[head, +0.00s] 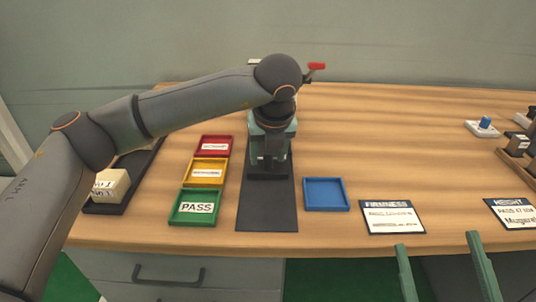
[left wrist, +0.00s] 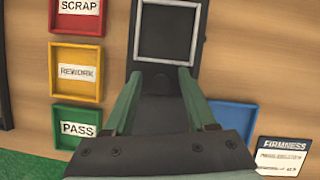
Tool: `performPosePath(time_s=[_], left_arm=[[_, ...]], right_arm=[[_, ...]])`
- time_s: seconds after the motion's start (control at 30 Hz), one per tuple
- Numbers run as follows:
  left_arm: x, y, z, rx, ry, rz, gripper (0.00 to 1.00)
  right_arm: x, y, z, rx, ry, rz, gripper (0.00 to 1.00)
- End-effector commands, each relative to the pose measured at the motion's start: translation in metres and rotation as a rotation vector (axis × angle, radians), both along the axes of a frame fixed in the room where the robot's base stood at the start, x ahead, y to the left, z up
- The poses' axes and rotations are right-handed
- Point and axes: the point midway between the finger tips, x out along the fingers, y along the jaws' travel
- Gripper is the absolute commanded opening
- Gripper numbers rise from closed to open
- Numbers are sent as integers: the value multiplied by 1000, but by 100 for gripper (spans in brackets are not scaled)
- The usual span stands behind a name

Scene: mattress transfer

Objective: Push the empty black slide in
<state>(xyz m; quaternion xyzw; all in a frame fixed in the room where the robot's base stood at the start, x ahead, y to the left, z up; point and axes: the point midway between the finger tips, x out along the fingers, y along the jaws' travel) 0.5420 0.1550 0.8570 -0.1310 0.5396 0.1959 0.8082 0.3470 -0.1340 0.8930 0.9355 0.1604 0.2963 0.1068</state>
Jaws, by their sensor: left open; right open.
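A long black strip (head: 265,212), which looks like the black slide, lies on the table and points toward its front edge. Nothing lies on its visible front part. In the left wrist view the black piece (left wrist: 162,108) carries a pale square frame (left wrist: 167,32) at its far end. My left gripper (head: 268,168) points down over the strip; its green fingers (left wrist: 160,78) are apart with nothing between them. I cannot tell whether they touch it. My left arm hides much of the fixture behind. My right gripper (head: 442,258) is open and empty at the table's front edge.
Red (head: 214,146), yellow (head: 206,172) and green (head: 195,207) trays stand left of the strip, a blue tray (head: 326,195) right. A red handle (head: 316,66) shows behind my arm. Pale blocks (head: 111,184) sit in a dark tray. A FIRMNESS card (head: 392,217) lies right.

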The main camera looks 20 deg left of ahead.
Motion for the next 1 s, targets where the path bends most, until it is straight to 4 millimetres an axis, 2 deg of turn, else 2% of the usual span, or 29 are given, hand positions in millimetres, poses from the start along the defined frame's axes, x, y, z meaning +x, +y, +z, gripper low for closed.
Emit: performPosePath(time_s=[0.17,0.67,1.0], left_arm=[[0,0,0,0,0,0,57],[0,0,0,0,1,0,1],[0,0,0,0,1,0,0]], right_arm=[[0,0,0,0,-1,0,100],[0,0,0,-1,0,1,100],[0,0,0,-1,0,1,100]])
